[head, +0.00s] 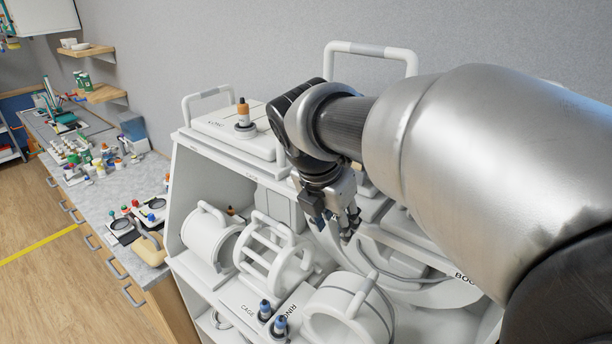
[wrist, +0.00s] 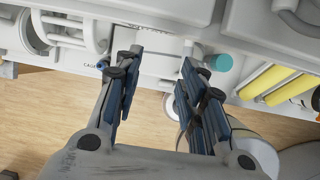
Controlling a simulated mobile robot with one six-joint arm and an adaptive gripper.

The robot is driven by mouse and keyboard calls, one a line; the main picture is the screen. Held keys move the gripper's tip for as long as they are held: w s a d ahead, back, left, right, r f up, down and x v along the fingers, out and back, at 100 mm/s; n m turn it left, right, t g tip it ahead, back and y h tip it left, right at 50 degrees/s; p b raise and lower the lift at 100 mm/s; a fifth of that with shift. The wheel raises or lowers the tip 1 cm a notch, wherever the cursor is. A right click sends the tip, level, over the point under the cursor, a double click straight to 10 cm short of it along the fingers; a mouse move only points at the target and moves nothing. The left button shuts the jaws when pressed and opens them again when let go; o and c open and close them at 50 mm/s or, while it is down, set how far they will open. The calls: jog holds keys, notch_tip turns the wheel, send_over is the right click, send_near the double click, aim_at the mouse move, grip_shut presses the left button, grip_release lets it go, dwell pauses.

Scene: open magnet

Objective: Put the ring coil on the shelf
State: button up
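My gripper (head: 345,232) hangs in front of the white shelf unit, above its front edge. In the wrist view my gripper (wrist: 155,88) has its two blue-padded fingers wide apart, with nothing held between them. The shelf (head: 207,283) has a front edge with the labels CAGE and RING. A white drum-shaped coil with a handle (head: 338,306) is beside the RING label; it looks like the ring coil, but I cannot be sure. It is below my gripper and apart from it. My arm hides much of the shelf's right side.
An open-barred white cage coil (head: 270,252) and a white cylinder coil (head: 208,236) stand on the shelf to the left. A cluttered counter (head: 150,245) is at left; floor there is clear.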

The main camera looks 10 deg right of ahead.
jog(key=s+d+f+m+y, duration=0.1)
jog(key=s+f+m, duration=0.1)
jog(key=s+m, duration=0.9)
jog(key=s+d+f+m+t+y, duration=0.1)
jog(key=s+d+f+m+y, duration=0.1)
jog(key=s+m, duration=0.8)
jog(key=f+m, duration=0.1)
jog(key=m, duration=0.5)
jog(key=shift+s, duration=0.4)
notch_tip(320, 180, down, 22)
jog(key=b, duration=2.1)
jog(key=shift+r+b, duration=0.2)
jog(key=shift+b, duration=0.1)
